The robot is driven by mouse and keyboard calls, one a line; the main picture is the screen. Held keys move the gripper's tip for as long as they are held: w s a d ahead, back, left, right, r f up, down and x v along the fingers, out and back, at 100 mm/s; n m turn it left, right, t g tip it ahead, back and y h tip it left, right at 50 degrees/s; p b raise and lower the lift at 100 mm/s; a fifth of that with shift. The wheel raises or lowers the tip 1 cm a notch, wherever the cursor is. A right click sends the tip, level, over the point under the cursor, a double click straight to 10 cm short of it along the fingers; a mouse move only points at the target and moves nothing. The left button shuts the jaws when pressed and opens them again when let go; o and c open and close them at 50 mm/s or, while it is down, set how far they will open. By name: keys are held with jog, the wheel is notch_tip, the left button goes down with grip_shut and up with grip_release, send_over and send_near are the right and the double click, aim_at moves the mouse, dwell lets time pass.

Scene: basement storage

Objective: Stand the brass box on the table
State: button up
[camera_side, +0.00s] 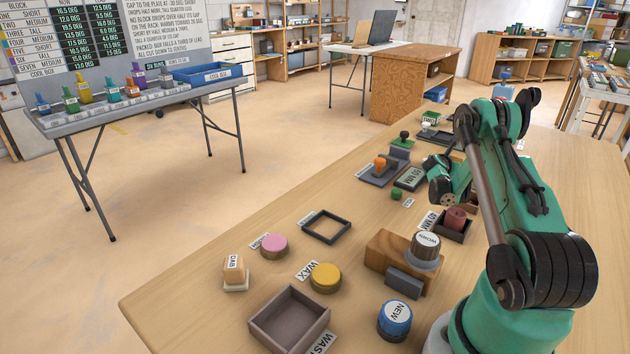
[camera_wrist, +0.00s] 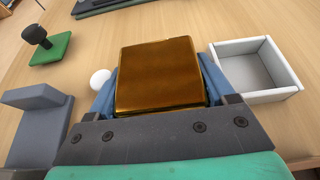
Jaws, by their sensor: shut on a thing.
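A shiny brass box (camera_wrist: 158,72) fills the middle of the wrist view. My gripper (camera_wrist: 160,88) is shut on it, with one blue finger on its left side and one on its right. One broad face of the box is turned to the wrist camera. Its underside is hidden, so I cannot tell whether it touches the table. The wooden table (camera_wrist: 120,32) shows around it, and also in the side view (camera_side: 190,290). In the side view my arm hides the box and the fingers.
In the wrist view, an open white tray (camera_wrist: 290,92) stands close right of the box. A white ball (camera_wrist: 100,78), a grey angled block (camera_wrist: 38,125) and a green-based stamp with a black knob (camera_wrist: 50,48) lie left. The table's front left (camera_side: 160,305) is clear.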

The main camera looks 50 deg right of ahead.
notch_tip(320, 180, up, 19)
jog(key=w+a+r+n+t+y, duration=0.1)
jog(key=w+a+r+n+t, duration=0.2)
jog(key=w+a, duration=0.6)
jog(key=w+a+r+n+t+y, duration=0.1)
jog(key=w+a+r+n+t, duration=0.2)
jog(key=w+a, duration=0.65)
jog(key=s+a+r+n+t+y, duration=0.1)
jog(key=a+n+t+y, duration=0.5)
jog(key=a, duration=2.3)
jog(key=n+y, duration=0.1)
jog(key=n, duration=0.1)
jog(key=shift+a+r+n+t, duration=0.2)
jog(key=shift+a+n+t, duration=0.1)
jog(key=shift+a+t, duration=0.1)
jog(key=shift+d, duration=0.1)
